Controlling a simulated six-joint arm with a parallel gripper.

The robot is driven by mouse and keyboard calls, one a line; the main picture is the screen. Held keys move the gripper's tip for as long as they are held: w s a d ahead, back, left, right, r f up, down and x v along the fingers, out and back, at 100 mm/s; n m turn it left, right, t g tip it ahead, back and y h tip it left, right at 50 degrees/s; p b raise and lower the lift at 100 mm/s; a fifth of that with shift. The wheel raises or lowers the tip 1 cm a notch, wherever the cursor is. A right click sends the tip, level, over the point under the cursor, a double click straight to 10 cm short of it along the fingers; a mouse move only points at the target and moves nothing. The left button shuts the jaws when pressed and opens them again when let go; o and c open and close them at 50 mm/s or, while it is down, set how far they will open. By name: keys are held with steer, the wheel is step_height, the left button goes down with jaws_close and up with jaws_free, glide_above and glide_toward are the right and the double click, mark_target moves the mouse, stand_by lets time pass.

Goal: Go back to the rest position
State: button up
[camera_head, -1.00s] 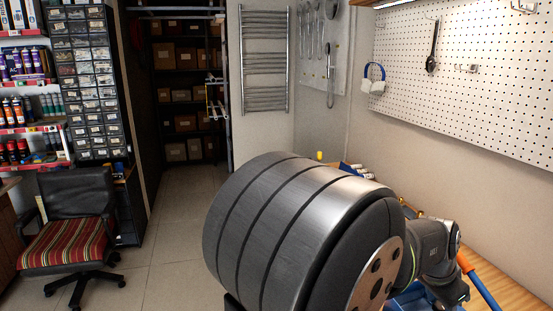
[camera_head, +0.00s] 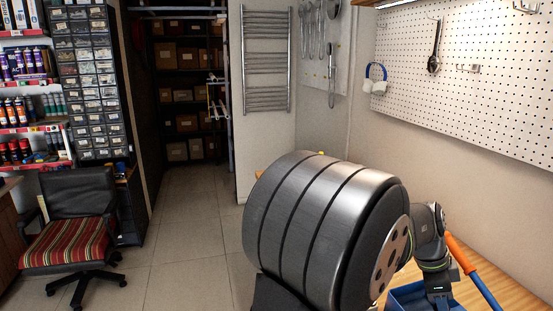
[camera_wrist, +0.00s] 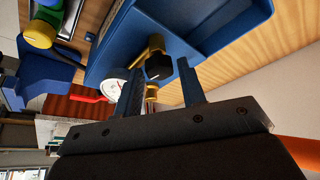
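My gripper (camera_wrist: 159,68) shows in the wrist view with its two dark fingers spread apart. Nothing is clamped between them. A brass fitting with a black cap (camera_wrist: 158,66) and a white-faced gauge (camera_wrist: 117,74) show beyond the fingers, beside a blue tray (camera_wrist: 225,30). In the head view my arm's large dark housing fills the lower middle, and the wrist hangs over the bench at the lower right. The fingertips are hard to make out there.
The blue tray (camera_head: 408,292) sits on the wooden bench (camera_head: 505,292), with an orange and blue tool (camera_head: 472,268) beside it. A pegboard (camera_head: 475,75) covers the right wall. A chair (camera_head: 78,225) stands at left. The floor (camera_head: 190,225) between is clear.

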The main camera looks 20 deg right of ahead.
steer(key=shift+m+y, duration=0.3)
steer(key=shift+m, duration=0.5)
steer(key=shift+g, duration=0.3)
steer(key=o, duration=1.4)
steer(key=r+n, duration=0.1)
steer(key=r, duration=0.1)
steer(key=d+r+n+y, duration=0.1)
steer(key=r, duration=0.2)
steer(key=r+n+t, duration=0.1)
steer(key=r, duration=0.2)
steer(key=shift+s+d, duration=0.2)
step_height(320, 180, up, 10)
steer(key=a+n+t+y, duration=0.1)
steer(key=n+t+y, duration=0.1)
steer(key=n, duration=0.3)
steer(key=shift+n, duration=0.3)
step_height(320, 180, down, 10)
steer(key=shift+r, duration=0.25)
